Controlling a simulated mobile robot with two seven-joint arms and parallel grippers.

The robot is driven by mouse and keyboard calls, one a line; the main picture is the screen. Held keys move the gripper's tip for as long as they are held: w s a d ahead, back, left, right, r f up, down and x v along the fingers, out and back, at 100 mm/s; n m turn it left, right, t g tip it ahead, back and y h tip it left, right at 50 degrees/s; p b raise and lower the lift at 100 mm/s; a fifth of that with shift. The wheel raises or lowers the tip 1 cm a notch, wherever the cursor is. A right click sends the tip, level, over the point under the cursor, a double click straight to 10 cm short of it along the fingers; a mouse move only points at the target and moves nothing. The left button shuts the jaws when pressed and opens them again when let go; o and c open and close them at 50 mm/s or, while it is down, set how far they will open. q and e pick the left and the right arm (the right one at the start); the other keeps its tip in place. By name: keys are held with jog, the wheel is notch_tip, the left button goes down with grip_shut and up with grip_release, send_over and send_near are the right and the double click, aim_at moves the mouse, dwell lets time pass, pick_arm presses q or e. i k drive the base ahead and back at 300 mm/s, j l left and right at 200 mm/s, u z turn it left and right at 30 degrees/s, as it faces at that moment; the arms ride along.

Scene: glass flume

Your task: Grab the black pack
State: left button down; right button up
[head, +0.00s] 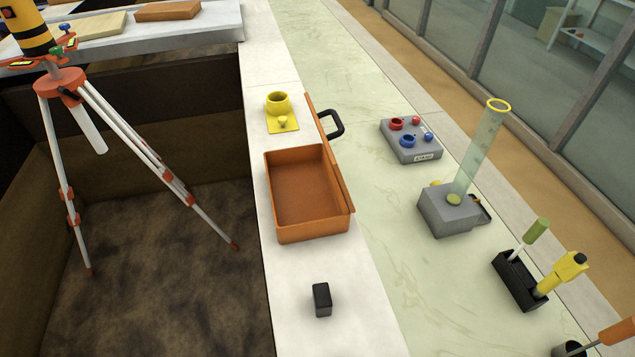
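A small black pack (322,300) stands on the white ledge (350,335) at the bottom middle of the head view. It is a dark box with a slightly lighter top. It sits apart from the open orange case, on the near side of it. Nothing touches the pack. Neither of my grippers shows in this view.
The open orange case (303,190) is empty, its lid tilted up on the right. A yellow fixture (282,118) lies beyond it. A grey device with a clear tube (450,209), a grey box (411,140) and a black tool holder (519,281) stand right. A tripod (130,140) stands left.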

aim_at(323, 304)
jog(key=i+j+z, duration=0.15)
jog(key=j+z, duration=0.15)
jog(key=j, duration=0.3)
jog(key=i+j+z, duration=0.1)
jog(key=j+z, duration=0.15)
jog(key=j, duration=0.35)
jog(key=j+z, duration=0.3)
jog(key=j, duration=0.3)
